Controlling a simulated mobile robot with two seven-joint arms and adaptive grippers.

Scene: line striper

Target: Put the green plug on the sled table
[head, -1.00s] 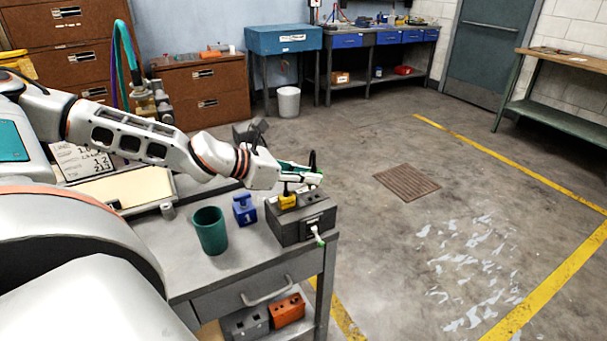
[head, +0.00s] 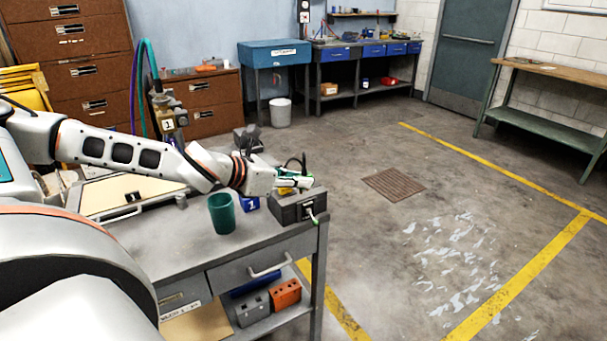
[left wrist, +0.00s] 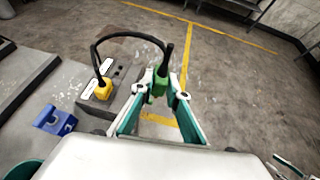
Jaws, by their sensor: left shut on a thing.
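The green plug (left wrist: 159,85) sits between the fingertips of my left gripper (left wrist: 163,86), which is shut on it, in the left wrist view. A black cable loops from the plug to a yellow plug (left wrist: 103,90) on a dark box (left wrist: 117,88). In the head view my left gripper (head: 305,182) is over the dark box (head: 299,208), on the right end of the grey table (head: 180,253); the green plug is hard to tell from the fingers there. I cannot tell whether the plug touches anything below.
A teal cup (head: 222,214) and a blue block marked 1 (head: 249,202) stand left of the box. A tan panel (head: 130,190) lies farther left on the table. An orange block (head: 286,294) is on the lower shelf. The floor to the right is open.

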